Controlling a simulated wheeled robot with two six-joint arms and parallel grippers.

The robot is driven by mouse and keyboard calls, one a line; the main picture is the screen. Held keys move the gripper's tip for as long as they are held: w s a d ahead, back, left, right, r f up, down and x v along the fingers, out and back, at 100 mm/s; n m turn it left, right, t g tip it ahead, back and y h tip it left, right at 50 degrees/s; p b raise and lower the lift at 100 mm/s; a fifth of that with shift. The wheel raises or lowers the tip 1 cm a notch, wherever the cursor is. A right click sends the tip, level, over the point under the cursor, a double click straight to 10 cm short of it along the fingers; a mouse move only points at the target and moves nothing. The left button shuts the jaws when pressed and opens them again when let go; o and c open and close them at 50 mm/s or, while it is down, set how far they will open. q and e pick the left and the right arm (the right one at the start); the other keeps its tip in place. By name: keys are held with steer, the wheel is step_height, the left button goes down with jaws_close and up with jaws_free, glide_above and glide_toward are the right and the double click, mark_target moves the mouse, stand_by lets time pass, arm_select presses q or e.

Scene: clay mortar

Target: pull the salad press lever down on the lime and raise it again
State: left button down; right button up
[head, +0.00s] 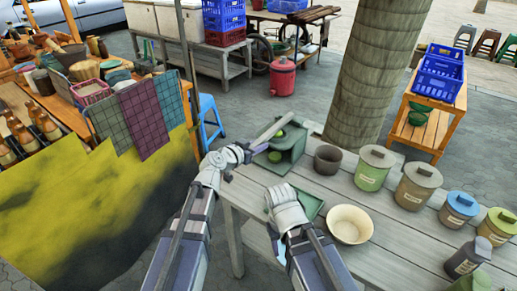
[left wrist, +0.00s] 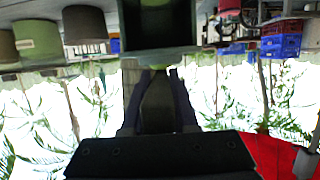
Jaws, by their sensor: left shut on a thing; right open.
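The dark green salad press (head: 290,150) stands on the near left part of the wooden table. Its pale lever (head: 273,128) slants up and right above the press. My left gripper (head: 249,152) is shut on the lever's near end, left of the press. In the left wrist view the lever (left wrist: 158,105) runs between the fingers, and the press (left wrist: 158,35) appears upside down at the top. A green round thing, seemingly the lime (head: 275,157), sits inside the press. My right gripper (head: 284,203) is open in front of the press; its fingertips are mostly hidden.
A cream bowl (head: 349,225) stands right of my right gripper. A dark pot (head: 327,159) and several lidded canisters (head: 375,168) line the table's back. A green tray (head: 308,204) lies beside my right gripper. A tree trunk (head: 374,70) rises behind the table.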

arm_select(q)
steer(key=shift+s+f, duration=0.15)
steer(key=shift+f, duration=0.1)
steer(key=c, duration=0.7)
jaws_free()
steer(key=shift+r, duration=0.1)
steer(key=p+v, duration=0.2)
steer(key=v, duration=0.5)
steer(key=shift+s+a, duration=0.25)
